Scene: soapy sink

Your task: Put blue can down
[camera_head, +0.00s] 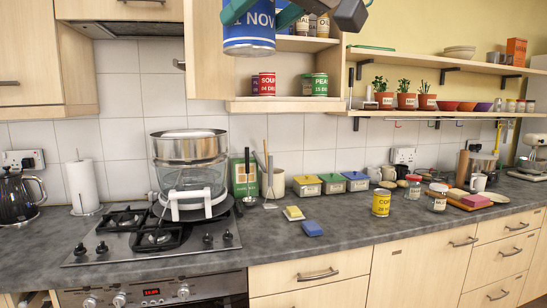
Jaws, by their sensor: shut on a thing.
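A blue can (249,36) with white lettering hangs upright in the air at the top of the view, in front of the open wall cabinet. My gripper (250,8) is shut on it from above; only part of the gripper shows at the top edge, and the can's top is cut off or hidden. The grey worktop (340,262) lies well below the can.
The open cabinet (285,105) holds red cans (263,84) and green cans (316,84). A yellow can (381,203), a blue sponge (312,228) and jars (437,198) stand on the worktop. A steamer (190,165) sits on the hob.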

